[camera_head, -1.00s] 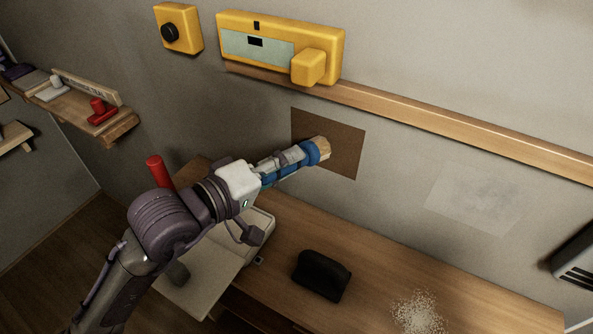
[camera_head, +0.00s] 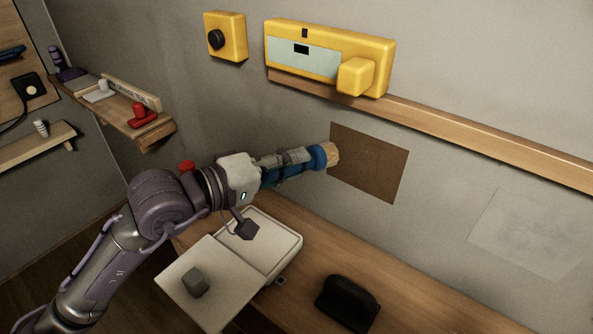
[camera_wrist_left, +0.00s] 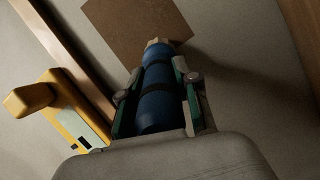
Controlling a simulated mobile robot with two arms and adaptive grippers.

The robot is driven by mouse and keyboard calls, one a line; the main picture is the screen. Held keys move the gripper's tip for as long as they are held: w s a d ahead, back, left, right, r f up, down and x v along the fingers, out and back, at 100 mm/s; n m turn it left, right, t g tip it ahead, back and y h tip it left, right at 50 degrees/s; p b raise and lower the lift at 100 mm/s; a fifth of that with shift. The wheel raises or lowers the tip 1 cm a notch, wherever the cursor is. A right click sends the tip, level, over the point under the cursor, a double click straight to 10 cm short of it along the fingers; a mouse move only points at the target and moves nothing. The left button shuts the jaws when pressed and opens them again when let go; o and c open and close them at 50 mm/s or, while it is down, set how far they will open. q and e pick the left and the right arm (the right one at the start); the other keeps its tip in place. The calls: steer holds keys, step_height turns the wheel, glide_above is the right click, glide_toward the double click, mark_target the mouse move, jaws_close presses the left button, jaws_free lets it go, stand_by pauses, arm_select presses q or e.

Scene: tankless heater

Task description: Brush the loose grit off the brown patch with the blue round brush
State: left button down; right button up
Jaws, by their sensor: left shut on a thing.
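My left gripper (camera_head: 287,166) is shut on the blue round brush (camera_head: 318,157), whose pale bristle end points at the wall. The brush (camera_wrist_left: 158,90) lies between the fingers in the left wrist view. The brown patch (camera_head: 375,168) is a flat square on the grey wall below the wooden rail; it also shows in the left wrist view (camera_wrist_left: 125,30). The bristles are at the patch's left edge in the head view; I cannot tell whether they touch it. Loose grit on the patch is too fine to make out. My right gripper is not in view.
A yellow device (camera_head: 330,58) sits above the wooden rail (camera_head: 470,141). Below are an open white case (camera_head: 285,238) and a black object (camera_head: 348,303) on the wooden bench (camera_head: 420,310). A small shelf (camera_head: 120,122) holds red and white items at left. A pale patch (camera_head: 530,235) is at right.

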arm_select(q)
steer(key=shift+r+p, duration=0.4)
steer(key=shift+r, duration=0.6)
steer(key=s+d+b, duration=0.2)
steer(key=s+d, duration=0.5)
steer(key=d, duration=0.2)
steer(key=shift+d+b, duration=0.35)
steer(key=shift+d, duration=0.05)
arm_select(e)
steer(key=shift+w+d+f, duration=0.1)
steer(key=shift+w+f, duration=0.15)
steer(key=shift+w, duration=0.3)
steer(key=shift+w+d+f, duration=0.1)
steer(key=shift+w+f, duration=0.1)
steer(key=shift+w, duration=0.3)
